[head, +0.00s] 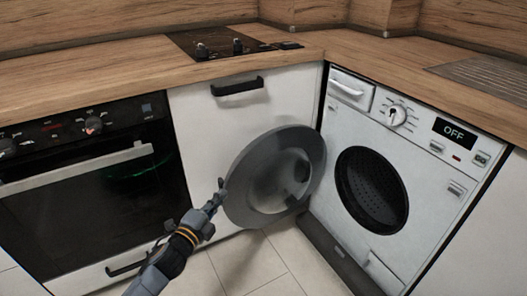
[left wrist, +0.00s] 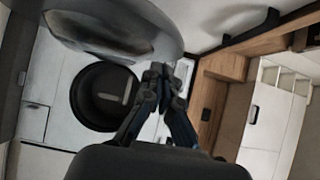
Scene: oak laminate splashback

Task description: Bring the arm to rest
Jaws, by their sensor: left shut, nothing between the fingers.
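My left gripper (head: 219,191) is shut and empty at the left edge of the round grey washing machine door (head: 240,199) in the head view. I cannot tell whether the fingertips touch the door. In the left wrist view the gripper (left wrist: 158,75) has its fingertips together, and the door (left wrist: 110,25) shows at the upper left. The door stands wide open on the white washing machine (head: 415,150). The machine's dark drum opening (head: 371,188) is uncovered, and its display reads OFF. My right gripper is not in view.
A black oven (head: 90,190) with a long handle is at the left. A white cabinet front (head: 215,110) stands between oven and washer. A wooden countertop (head: 120,65) with a dark hob (head: 205,40) runs above. The tiled floor (head: 240,265) beside my arm is clear.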

